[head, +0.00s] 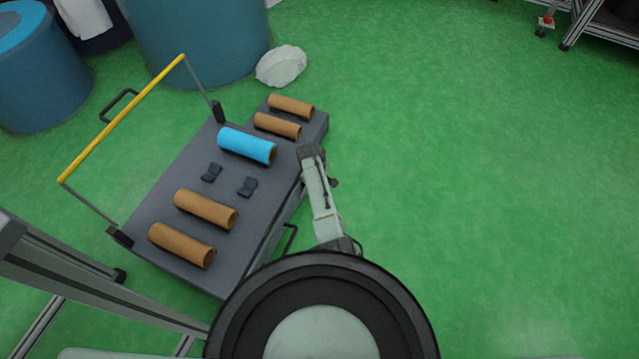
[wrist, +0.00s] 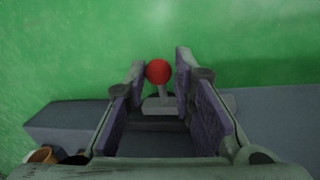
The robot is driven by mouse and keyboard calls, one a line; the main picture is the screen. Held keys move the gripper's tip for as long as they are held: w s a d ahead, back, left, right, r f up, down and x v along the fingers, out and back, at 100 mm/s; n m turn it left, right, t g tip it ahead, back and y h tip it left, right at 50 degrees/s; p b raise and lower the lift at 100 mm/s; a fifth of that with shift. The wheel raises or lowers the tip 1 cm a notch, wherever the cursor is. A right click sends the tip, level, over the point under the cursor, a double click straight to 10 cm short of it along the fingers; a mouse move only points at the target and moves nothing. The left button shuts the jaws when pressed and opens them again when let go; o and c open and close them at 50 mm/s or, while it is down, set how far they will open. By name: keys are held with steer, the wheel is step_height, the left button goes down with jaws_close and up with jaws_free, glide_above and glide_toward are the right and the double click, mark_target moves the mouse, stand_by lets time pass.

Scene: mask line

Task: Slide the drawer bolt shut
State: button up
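The drawer bolt's red ball knob (wrist: 158,71) stands on a pale stem and grey base (wrist: 157,105) in the wrist view. It is at the side of the dark grey cart (wrist: 280,115). My gripper (wrist: 160,62) is open, with one finger on each side of the knob. The knob appears close to the left finger, with a small gap to the right one; contact is unclear. In the head view my gripper (head: 311,154) is at the cart's right edge and the red knob is hidden. How far the bolt has slid is not clear.
The cart (head: 160,197) carries brown rolls (head: 206,208), a blue roll (head: 247,145) and small dark blocks (head: 248,187). A yellow push bar (head: 122,118) stands along its left side. Blue barrels (head: 200,35) and a white bag (head: 281,66) are behind.

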steer(key=o, duration=0.4)
steer(key=shift+s+a+f, duration=0.1)
steer(key=shift+s, duration=0.15)
steer(key=shift+w, duration=0.1)
step_height(320, 180, up, 12)
steer(key=s+a, duration=0.1)
steer(key=s, duration=0.1)
steer(key=shift+a, duration=0.15)
stand_by(0.4)
